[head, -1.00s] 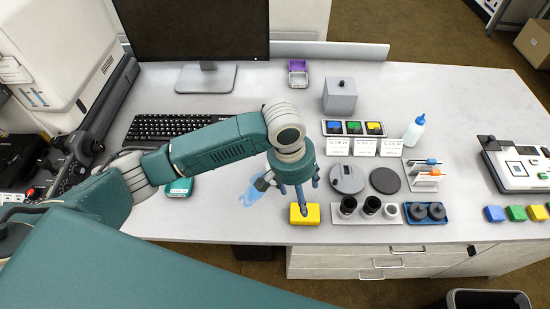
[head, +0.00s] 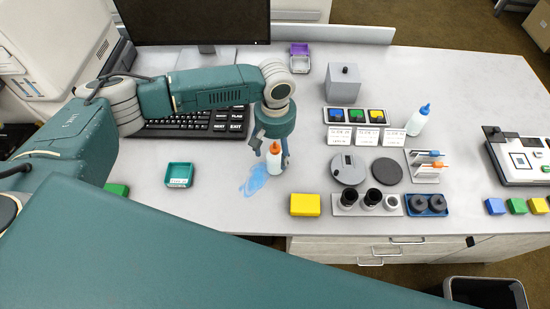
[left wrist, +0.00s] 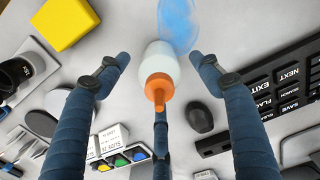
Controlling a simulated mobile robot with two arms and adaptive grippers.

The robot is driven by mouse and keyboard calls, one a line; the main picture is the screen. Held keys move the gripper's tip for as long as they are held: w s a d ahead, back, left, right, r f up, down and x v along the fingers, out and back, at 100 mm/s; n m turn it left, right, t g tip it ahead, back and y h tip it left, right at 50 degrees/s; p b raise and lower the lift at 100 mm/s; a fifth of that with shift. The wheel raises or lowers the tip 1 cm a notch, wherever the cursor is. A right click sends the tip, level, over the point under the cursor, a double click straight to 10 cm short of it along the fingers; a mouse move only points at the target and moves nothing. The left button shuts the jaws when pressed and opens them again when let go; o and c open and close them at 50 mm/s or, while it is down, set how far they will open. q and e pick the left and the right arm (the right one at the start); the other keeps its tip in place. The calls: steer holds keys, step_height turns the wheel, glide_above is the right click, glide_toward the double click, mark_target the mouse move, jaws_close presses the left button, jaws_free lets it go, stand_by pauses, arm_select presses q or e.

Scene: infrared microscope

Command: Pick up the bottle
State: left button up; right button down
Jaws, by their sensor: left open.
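A small white bottle with an orange nozzle cap (head: 273,163) stands on the bench beside a blue spill (head: 254,180). In the left wrist view the bottle (left wrist: 159,73) sits between the spread fingers, with its orange nozzle pointing toward the camera. My left gripper (head: 271,155) is open around the bottle, with gaps visible between its side fingers and the bottle; it also shows in the left wrist view (left wrist: 160,62). Whether the third finger touches the bottle I cannot tell. A second bottle, with a blue cap (head: 418,120), stands at the right. My right gripper is out of view.
A yellow block (head: 305,204) lies front right of the bottle. A keyboard (head: 195,124) is behind and left, and a teal tray (head: 179,175) is left. A grey round disc (head: 347,168) and black eyepieces (head: 373,198) stand to the right. The bench between spill and teal tray is clear.

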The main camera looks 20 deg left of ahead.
mark_target(275, 156)
arm_select(q)
steer(key=shift+f, duration=1.75)
steer(key=shift+r, duration=0.1)
steer(key=c, duration=1.5)
